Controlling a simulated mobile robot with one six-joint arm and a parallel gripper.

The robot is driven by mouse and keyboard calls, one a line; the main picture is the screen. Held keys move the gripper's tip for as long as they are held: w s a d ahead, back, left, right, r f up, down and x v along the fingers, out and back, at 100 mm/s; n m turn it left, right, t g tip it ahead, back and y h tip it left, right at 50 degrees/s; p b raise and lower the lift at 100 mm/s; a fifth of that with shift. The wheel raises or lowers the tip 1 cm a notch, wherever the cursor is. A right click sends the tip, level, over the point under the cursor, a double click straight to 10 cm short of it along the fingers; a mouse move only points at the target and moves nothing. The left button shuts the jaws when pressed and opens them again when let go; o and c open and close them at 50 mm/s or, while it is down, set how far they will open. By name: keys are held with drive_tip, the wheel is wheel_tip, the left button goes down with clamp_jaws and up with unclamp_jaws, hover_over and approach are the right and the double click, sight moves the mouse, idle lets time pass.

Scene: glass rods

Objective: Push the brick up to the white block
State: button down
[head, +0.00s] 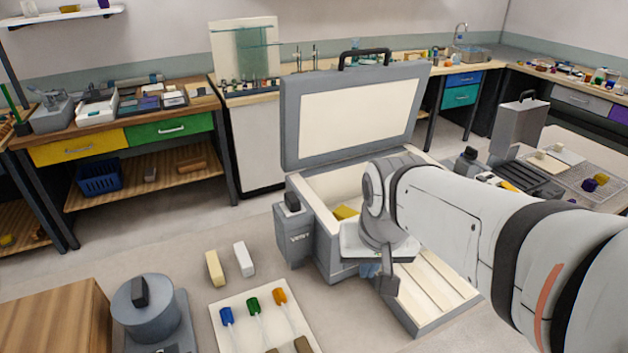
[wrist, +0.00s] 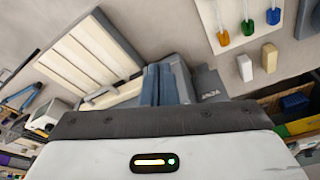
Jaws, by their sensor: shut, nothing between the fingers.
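The cream brick (head: 215,268) stands on the table left of the white block (head: 244,259), with a narrow gap between them. In the wrist view, which is turned around, the brick (wrist: 270,57) is right of the white block (wrist: 245,68), and they are apart. My gripper (head: 386,283) is at the front of the open case, well to the right of both and touching neither. Its blue-grey fingers (wrist: 158,70) are together with nothing between them. My arm hides part of the case.
A pale board (head: 228,305) with blue, green and orange-tipped rods lies just in front of the blocks. The open grey case (head: 300,215), with a grey box (head: 294,237) at its left side, stands between my gripper and the blocks. A round grey device (head: 145,312) is at the left.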

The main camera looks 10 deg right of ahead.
drive_tip(key=w+m, duration=0.2)
drive_tip(key=w, duration=0.4)
drive_tip(key=w+r+m+g+p, duration=0.1)
drive_tip(key=w+m, duration=0.1)
drive_tip(key=w, duration=0.4)
drive_tip(key=w+m, duration=0.2)
drive_tip(key=w, duration=0.4)
drive_tip(key=shift+w+a+r+m+p, duration=0.1)
drive_tip(key=shift+w+r+m+p, duration=0.2)
drive_tip(key=shift+w+p, duration=0.05)
drive_tip(key=w+f+m+g, duration=0.1)
drive_tip(key=w+f+m, duration=0.2)
drive_tip(key=w, duration=0.4)
drive_tip(key=m+p, duration=0.2)
drive_tip(key=m, duration=0.2)
approach(343, 212)
drive_tip(key=a, duration=0.4)
drive_tip(key=shift+g, duration=0.4)
drive_tip(key=f, duration=0.3)
drive_tip(key=f+p, duration=0.1)
drive_tip(key=f, duration=0.2)
drive_tip(key=f+p, duration=0.1)
drive_tip(key=f, duration=0.3)
drive_tip(key=shift+w+a, duration=0.1)
drive_tip(key=shift+w, duration=0.3)
drive_tip(key=shift+r, duration=0.1)
drive_tip(key=shift+w, duration=0.1)
